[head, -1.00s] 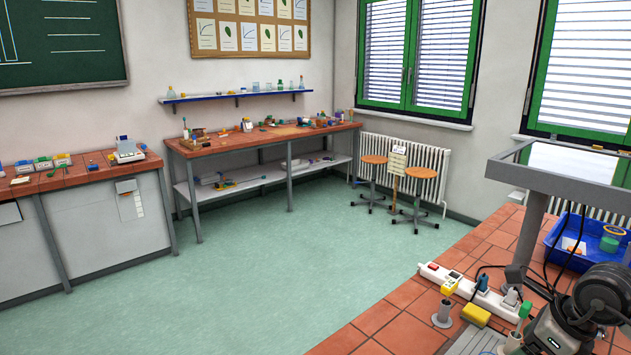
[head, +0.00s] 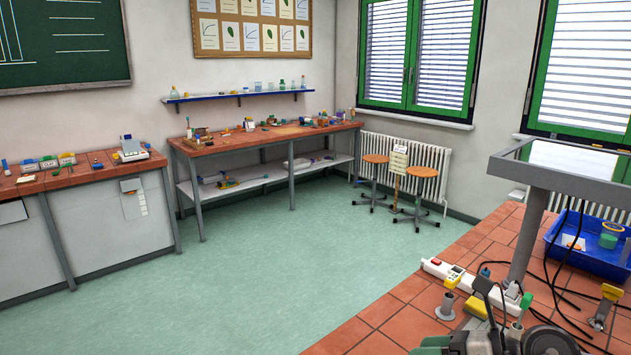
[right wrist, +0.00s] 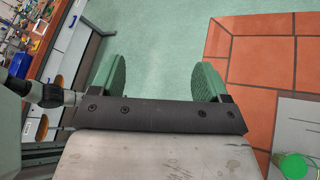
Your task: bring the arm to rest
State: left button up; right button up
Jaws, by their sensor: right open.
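My right gripper (right wrist: 158,80) shows in the right wrist view with its two green-padded fingers wide apart. It is open, with only the pale green floor visible between the fingers. The tiled bench (right wrist: 250,65) lies to the right of the fingers in that view. In the head view my right arm is low at the bottom right, over the near tiled bench (head: 390,318), and is partly cut off by the frame edge. My left gripper is not in view.
On the near bench are a white power strip (head: 483,290) with cables, a grey metal frame (head: 527,235) and a blue tray (head: 586,259). Two stools (head: 421,172) stand by the radiator (head: 427,150). The floor (head: 270,270) is clear in the middle.

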jog(key=a+r+m+t+y, duration=0.3)
jog(key=a+r+m+t, duration=0.1)
jog(key=m+t, duration=0.7)
jog(key=s+d+f+m+h, duration=0.2)
jog(key=d+f+m+h, duration=0.2)
jog(key=f+m+h, duration=0.55)
jog(key=s+d+f+m+h, duration=0.2)
jog(key=d+m+h, duration=0.4)
jog(key=m, duration=0.8)
jog(key=s+a+f+m+g, duration=0.25)
jog(key=s+f+g, duration=0.35)
jog(key=s, duration=0.3)
jog(key=s+a+f+m+g, duration=0.1)
jog(key=s+f+m+g, duration=0.3)
jog(key=s+f+g, duration=0.45)
notch_tip(320, 180, down, 30)
jog(key=s+b, duration=0.2)
jog(key=b, duration=0.4)
jog(key=s+d+f+b, duration=0.1)
jog(key=s+f+b, duration=0.1)
jog(key=s+f, duration=0.6)
jog(key=s+d+f+b, duration=0.2)
jog(key=s+f, duration=0.5)
jog(key=f, duration=0.5)
jog(key=shift+s+d+f+n, duration=0.25)
jog(key=shift+s+n, duration=0.05)
jog(key=shift+s, duration=0.1)
